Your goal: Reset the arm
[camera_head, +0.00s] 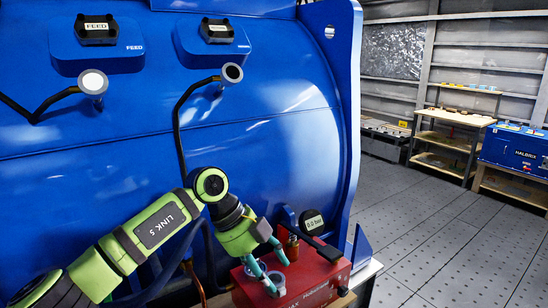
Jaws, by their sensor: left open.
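My left arm is green and black and comes in from the lower left. My left gripper (279,275), with teal fingers, is open and points down over a red box (311,287) at the bottom centre. A round grey part of the box shows between or just behind the fingers; I cannot tell whether they touch it. A gauge (312,221) reading 0.0 bar stands behind. My right gripper is not in view.
Wooden shelves (455,117) and a blue toolbox (518,148) stand far right. The tiled floor (440,230) at right is clear.

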